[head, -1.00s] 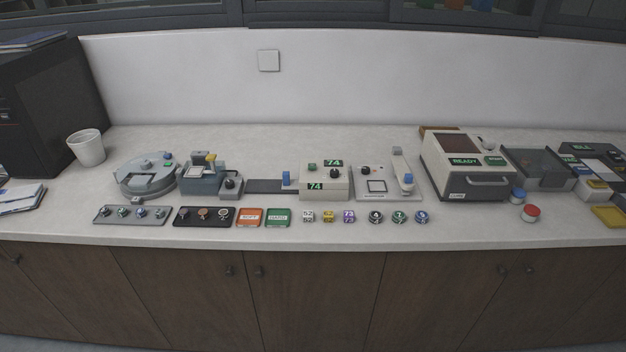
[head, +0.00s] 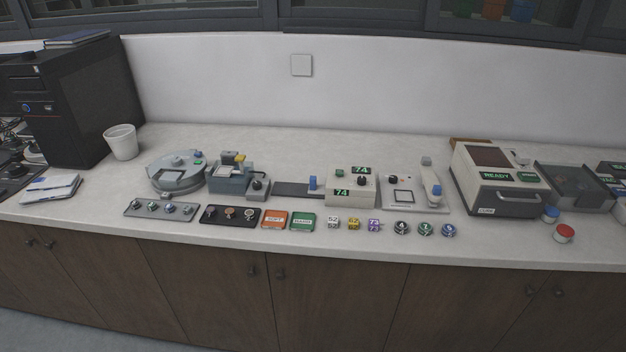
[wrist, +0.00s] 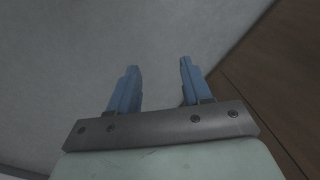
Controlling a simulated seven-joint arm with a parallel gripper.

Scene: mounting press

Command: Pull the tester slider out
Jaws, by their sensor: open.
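The tester (head: 350,187) is a cream box with two green "74" displays, standing mid-counter in the head view. At its left side a flat dark rail (head: 291,189) lies on the counter, with a blue upright handle (head: 313,183) at the rail's end close to the box. This looks like the slider; how far it sits inside the box cannot be told. My gripper (wrist: 158,68) shows only in the wrist view, its two blue fingers apart with nothing between them. It faces a plain grey surface, and no tester part shows there.
A grey device with a knob (head: 257,186) stands left of the rail, and a plate with a blue-tipped lever (head: 432,186) right of the tester. Several labelled cubes and round pieces lie in front. Brown wood (wrist: 265,80) fills the wrist view's right side.

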